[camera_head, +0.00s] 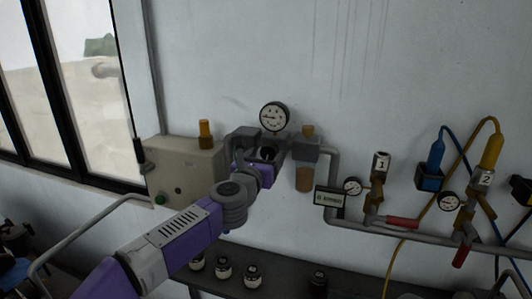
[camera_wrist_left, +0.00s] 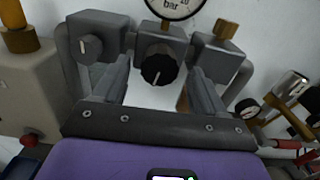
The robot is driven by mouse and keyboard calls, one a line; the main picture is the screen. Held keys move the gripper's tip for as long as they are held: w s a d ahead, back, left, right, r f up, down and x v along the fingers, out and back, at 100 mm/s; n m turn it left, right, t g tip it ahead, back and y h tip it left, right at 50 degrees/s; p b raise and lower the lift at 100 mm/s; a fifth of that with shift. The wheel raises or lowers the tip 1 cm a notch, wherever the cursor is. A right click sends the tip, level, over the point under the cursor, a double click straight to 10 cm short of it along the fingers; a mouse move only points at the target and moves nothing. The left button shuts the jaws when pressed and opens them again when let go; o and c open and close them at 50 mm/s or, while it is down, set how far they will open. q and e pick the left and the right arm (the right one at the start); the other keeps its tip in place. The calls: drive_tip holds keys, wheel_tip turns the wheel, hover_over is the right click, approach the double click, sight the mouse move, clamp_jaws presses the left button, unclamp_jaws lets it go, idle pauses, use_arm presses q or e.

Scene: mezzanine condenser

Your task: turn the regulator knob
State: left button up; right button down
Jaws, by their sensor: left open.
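The regulator knob (camera_wrist_left: 157,70) is black and ribbed with a white pointer line, on the front of a grey regulator block (camera_wrist_left: 161,44) below a round pressure gauge (camera_wrist_left: 174,6). The knob also shows, small and dark, in the head view (camera_head: 267,153). My left gripper (camera_wrist_left: 157,80) is open, with one finger on each side of the knob. Gaps show between the fingers and the knob, and nothing is held. In the head view my left gripper (camera_head: 264,165) is up at the regulator and partly covers it. My right gripper is not in view.
A beige box (camera_head: 186,168) with a green button stands left of the regulator. A filter bowl (camera_head: 304,178) hangs right of it, beside pipes, small gauges and red-handled valves (camera_head: 402,222). Several small jars (camera_head: 224,268) stand on a dark shelf below.

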use_arm(q)
drive_tip(key=shift+w+d, duration=0.15)
drive_tip(key=shift+w, duration=0.35)
drive_tip(key=c, duration=1)
drive_tip(key=shift+c, duration=0.2)
